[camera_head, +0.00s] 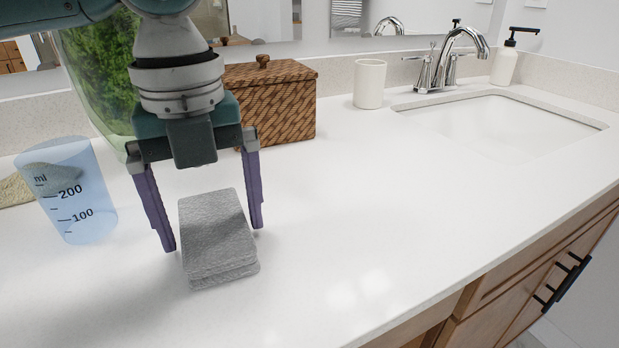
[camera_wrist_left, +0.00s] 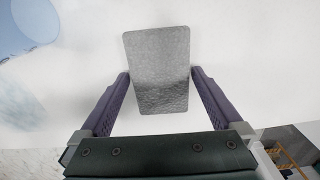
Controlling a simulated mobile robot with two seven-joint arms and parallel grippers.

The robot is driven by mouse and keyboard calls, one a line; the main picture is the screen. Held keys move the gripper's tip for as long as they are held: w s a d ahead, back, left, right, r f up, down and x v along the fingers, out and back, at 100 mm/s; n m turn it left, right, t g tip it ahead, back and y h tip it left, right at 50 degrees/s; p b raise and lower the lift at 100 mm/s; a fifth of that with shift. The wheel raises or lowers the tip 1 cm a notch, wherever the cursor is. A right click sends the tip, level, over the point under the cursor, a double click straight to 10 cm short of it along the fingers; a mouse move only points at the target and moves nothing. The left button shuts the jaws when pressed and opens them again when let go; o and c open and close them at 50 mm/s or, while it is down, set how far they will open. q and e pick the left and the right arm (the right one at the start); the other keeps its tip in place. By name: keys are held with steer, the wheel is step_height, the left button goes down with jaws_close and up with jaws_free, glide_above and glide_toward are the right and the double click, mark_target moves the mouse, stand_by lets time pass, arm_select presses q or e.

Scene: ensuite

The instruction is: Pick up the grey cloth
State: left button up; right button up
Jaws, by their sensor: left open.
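The grey cloth (camera_head: 217,238) is a folded, layered block lying flat on the white counter. It also shows in the left wrist view (camera_wrist_left: 157,65), ahead of and between the fingers. My left gripper (camera_head: 213,238) is open and points down, with one purple finger on each side of the cloth's far part. In the left wrist view (camera_wrist_left: 160,78) a narrow gap shows beside each fingertip, and the fingers do not hold the cloth. Whether the fingertips reach the counter is unclear. My right gripper is not in view.
A clear blue measuring cup (camera_head: 75,195) stands left of the cloth. A wicker box (camera_head: 285,105) and a green plant-filled glass vessel (camera_head: 100,75) stand behind. A white cup (camera_head: 369,84), sink (camera_head: 500,125) and soap bottle (camera_head: 505,65) are farther right. The counter right of the cloth is clear.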

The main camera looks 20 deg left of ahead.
mark_target(212, 222)
arm_select(q)
steer(key=shift+c, duration=0.2)
steer(key=c, duration=1.1)
steer(key=shift+r, duration=0.1)
step_height(212, 222, up, 20)
steer(key=p, duration=0.4)
steer(key=shift+p, duration=0.35)
